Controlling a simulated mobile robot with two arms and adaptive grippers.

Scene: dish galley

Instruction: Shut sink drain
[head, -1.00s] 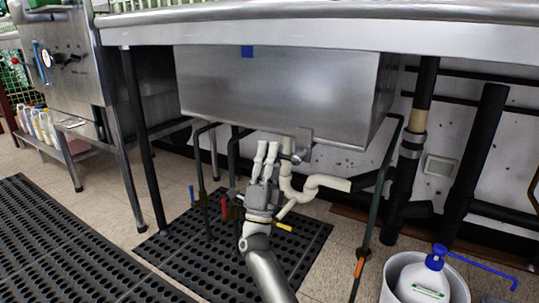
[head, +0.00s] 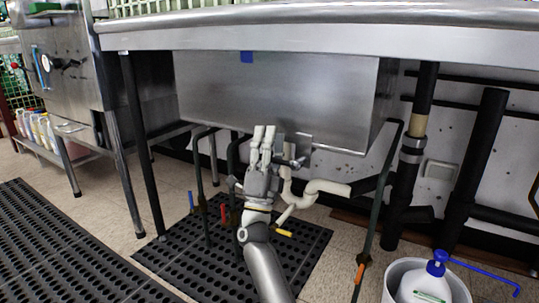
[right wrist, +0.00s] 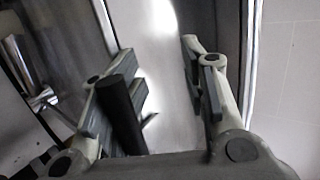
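The steel sink basin (head: 275,95) hangs under the counter. A metal drain fitting with a short lever (head: 298,161) sits at its underside, above the pale drain pipe (head: 328,187). My right gripper (head: 264,132) is raised just left of this fitting, fingers pointing up. In the right wrist view the right gripper (right wrist: 155,85) has its fingers apart. A dark round bar (right wrist: 123,112) stands between them, close to the left finger; it may be the lever's grip. I cannot tell whether they touch. A shiny metal rod (right wrist: 25,75) lies farther left. My left gripper is out of view.
Dark green legs (head: 378,205) and black pipes (head: 408,155) stand right of the fitting. A white bucket (head: 393,282) holds a blue-topped bottle (head: 432,275) at lower right. Small coloured valve handles (head: 224,214) are near my forearm. Black perforated mats (head: 160,258) cover part of the floor.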

